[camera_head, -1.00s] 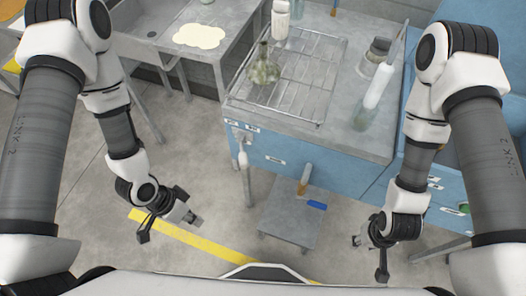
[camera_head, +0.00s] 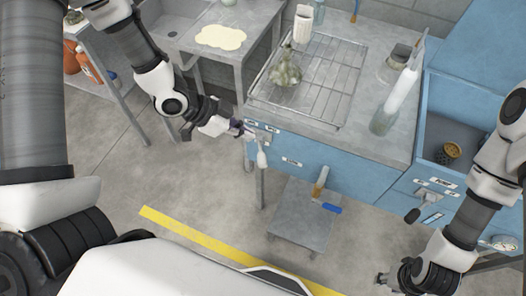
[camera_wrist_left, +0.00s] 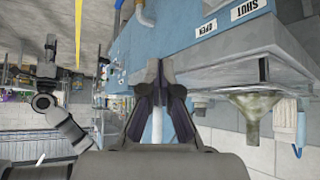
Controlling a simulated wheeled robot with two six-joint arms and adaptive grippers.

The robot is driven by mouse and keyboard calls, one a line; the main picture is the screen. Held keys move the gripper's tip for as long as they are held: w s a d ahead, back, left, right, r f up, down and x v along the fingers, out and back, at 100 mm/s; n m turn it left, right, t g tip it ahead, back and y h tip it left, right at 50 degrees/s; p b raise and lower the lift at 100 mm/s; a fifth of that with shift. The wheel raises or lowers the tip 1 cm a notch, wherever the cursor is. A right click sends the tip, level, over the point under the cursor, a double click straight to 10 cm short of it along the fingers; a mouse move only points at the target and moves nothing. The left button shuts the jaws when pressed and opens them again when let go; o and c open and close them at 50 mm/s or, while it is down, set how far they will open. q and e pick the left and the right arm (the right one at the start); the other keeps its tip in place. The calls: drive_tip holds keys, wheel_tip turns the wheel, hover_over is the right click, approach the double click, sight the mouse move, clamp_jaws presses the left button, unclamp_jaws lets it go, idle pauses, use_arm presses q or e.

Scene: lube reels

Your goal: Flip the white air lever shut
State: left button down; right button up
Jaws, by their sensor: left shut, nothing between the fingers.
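The white air lever (camera_head: 262,155) hangs below the front left corner of the blue bench, under small white labels. My left gripper (camera_head: 243,128) is at that corner, just left of the lever's upper end. I cannot tell whether it touches the lever. In the left wrist view my left gripper (camera_wrist_left: 160,70) is shut with its fingertips together, near the SHUT label (camera_wrist_left: 248,8) and the OPEN label (camera_wrist_left: 206,28) on the blue panel. The lever cannot be made out clearly there. My right gripper (camera_head: 384,279) is low at the lower right, away from the lever; its fingers are too small to judge.
The blue bench (camera_head: 345,172) carries a wire rack (camera_head: 330,80), a flask (camera_head: 285,70) and a white-topped bottle (camera_head: 400,92). A low grey cart (camera_head: 300,220) stands below. A grey sink table (camera_head: 235,50) is behind my left arm. An open drawer (camera_head: 432,150) is at the right.

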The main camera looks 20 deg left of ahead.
use_arm(q)
drive_tip(key=p, duration=0.1)
hover_over(263, 158)
drive_tip(key=w+d, duration=0.1)
drive_tip(key=d, duration=0.1)
wheel_tip(263, 158, down, 7)
drive_tip(key=a+f, duration=0.1)
drive_tip(key=s+a+f+p, duration=0.1)
drive_tip(key=f, duration=0.1)
drive_tip(key=shift+a+f, duration=0.2)
drive_tip(key=shift+f, duration=0.1)
drive_tip(key=shift+d, duration=0.15)
